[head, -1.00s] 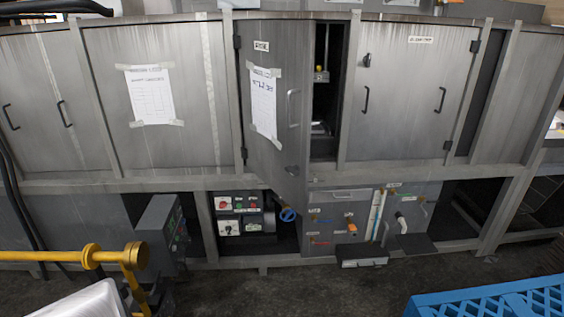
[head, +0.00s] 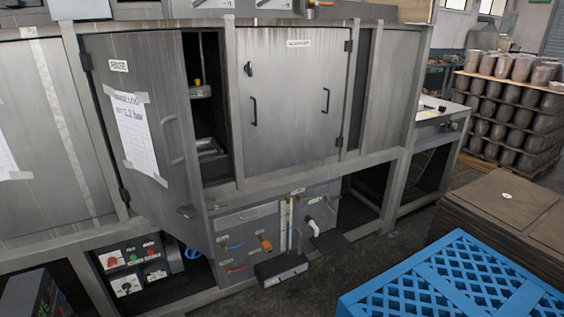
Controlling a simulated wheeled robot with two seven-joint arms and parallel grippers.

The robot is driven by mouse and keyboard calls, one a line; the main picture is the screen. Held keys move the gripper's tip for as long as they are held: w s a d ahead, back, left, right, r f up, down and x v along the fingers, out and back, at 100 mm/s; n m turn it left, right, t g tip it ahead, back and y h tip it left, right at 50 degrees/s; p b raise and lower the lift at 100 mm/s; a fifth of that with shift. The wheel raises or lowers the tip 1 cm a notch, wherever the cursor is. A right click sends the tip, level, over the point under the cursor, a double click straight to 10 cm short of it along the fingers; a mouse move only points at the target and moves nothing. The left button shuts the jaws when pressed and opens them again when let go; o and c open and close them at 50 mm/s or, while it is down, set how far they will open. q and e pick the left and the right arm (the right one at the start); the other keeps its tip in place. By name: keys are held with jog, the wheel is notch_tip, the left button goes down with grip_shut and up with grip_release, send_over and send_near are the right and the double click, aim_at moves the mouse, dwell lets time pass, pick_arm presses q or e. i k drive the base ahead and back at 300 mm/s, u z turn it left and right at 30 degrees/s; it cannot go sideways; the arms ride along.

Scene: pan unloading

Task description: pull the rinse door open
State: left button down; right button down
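The rinse door (head: 150,115) is a grey metal door on the machine front, with a "RINSE" label at its top and a taped paper sheet (head: 136,132). It is hinged on its left side and stands partly open, its right edge swung out toward me. Its handle (head: 173,139) is a grey vertical bar near that free edge. A dark gap (head: 205,95) shows the inside of the compartment, with a small yellow part in it. Neither of my grippers is in view, and nothing is seen touching the door.
A closed door (head: 290,95) with a black handle is right of the gap. Below are a control panel (head: 132,270) and several valves. A blue plastic crate (head: 455,285) stands at the front right, near brown stacked boards (head: 500,215). Dark floor lies between the machine and crate.

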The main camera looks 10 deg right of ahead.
aim_at(140, 79)
jog(key=z, duration=0.4)
jog(key=i, duration=0.9)
jog(key=u, duration=0.05)
